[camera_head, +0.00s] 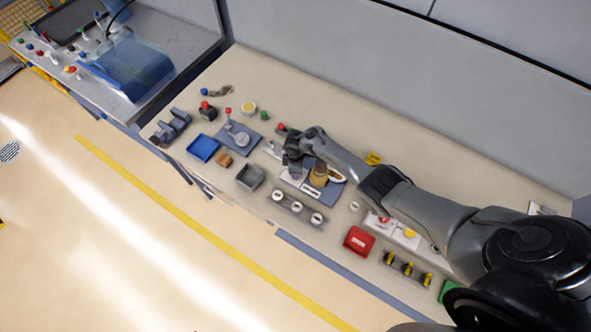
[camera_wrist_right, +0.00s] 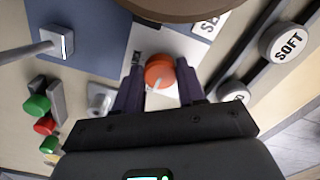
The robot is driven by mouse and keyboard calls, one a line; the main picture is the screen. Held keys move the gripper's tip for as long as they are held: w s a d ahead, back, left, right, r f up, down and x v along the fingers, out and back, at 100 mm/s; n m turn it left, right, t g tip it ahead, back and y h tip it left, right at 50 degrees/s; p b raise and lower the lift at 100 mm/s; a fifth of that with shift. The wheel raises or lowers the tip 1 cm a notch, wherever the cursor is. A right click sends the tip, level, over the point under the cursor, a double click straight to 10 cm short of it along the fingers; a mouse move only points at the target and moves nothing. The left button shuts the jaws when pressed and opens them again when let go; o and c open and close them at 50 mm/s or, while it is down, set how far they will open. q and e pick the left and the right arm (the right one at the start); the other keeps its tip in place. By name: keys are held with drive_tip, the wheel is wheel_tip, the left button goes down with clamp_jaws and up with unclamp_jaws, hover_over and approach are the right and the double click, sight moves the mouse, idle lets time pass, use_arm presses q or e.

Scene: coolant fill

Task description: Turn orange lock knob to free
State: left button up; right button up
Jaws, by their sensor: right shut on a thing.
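The orange lock knob (camera_wrist_right: 160,72) sits on a light plate (camera_wrist_right: 152,42) in the right wrist view. It has a pale pointer mark on its near side. My right gripper (camera_wrist_right: 161,82) is shut on the knob, with one dark finger on each side of it. In the head view my right gripper (camera_head: 292,160) reaches down over the blue-grey panel (camera_head: 332,195), and the knob cannot be made out there. My left gripper is not in view.
A large round brown part (camera_wrist_right: 180,6) stands close beyond the knob. A white knob marked SOFT (camera_wrist_right: 288,42) is on a dark strip at right. A metal lever (camera_wrist_right: 58,42) and a green button (camera_wrist_right: 37,105) are at left. A red tray (camera_head: 358,241) lies near the bench's front edge.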

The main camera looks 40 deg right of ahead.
drive_tip(key=shift+n, duration=0.3)
idle(0.4)
drive_tip(key=o, duration=1.1)
drive_tip(key=shift+c, duration=0.2)
drive_tip(key=shift+r, duration=0.1)
wheel_tip(320, 180, up, 11)
drive_tip(key=p, duration=0.3)
drive_tip(key=shift+f+p, duration=0.2)
drive_tip(key=shift+p, duration=0.15)
